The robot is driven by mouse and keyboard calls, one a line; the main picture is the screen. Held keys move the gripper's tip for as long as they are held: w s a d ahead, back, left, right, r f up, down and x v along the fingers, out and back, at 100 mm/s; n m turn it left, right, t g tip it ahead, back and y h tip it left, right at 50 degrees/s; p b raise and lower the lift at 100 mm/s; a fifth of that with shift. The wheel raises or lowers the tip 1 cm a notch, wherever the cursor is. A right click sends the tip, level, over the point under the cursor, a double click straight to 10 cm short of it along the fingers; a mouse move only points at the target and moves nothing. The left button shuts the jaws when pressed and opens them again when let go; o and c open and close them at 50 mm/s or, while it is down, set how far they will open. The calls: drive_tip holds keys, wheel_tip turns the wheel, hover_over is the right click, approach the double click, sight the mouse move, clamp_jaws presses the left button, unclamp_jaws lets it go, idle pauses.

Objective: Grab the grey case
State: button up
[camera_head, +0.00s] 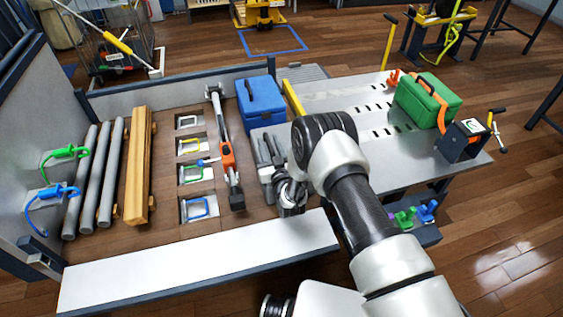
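A light grey boxy shape (259,133) shows just in front of the blue case, at the right of the brown tray-like bed. My arm and gripper hide much of it, so I cannot tell its full outline or whether it is the grey case. My gripper (268,165) is over or right beside this grey shape, pointing down and to the left. Its dark and silver parts overlap it in the picture, and I cannot tell whether they touch. The finger opening is not clear.
A blue case (261,102) stands just behind. A long orange-and-grey tool (226,150), wooden beams (138,165) and grey pipes (90,180) lie left. A green case (428,100) and an orange-strapped dark box (465,140) stand on the perforated metal table (350,100) at right.

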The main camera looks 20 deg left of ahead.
clamp_jaws()
idle(1.2)
drive_tip(key=shift+r, duration=0.15)
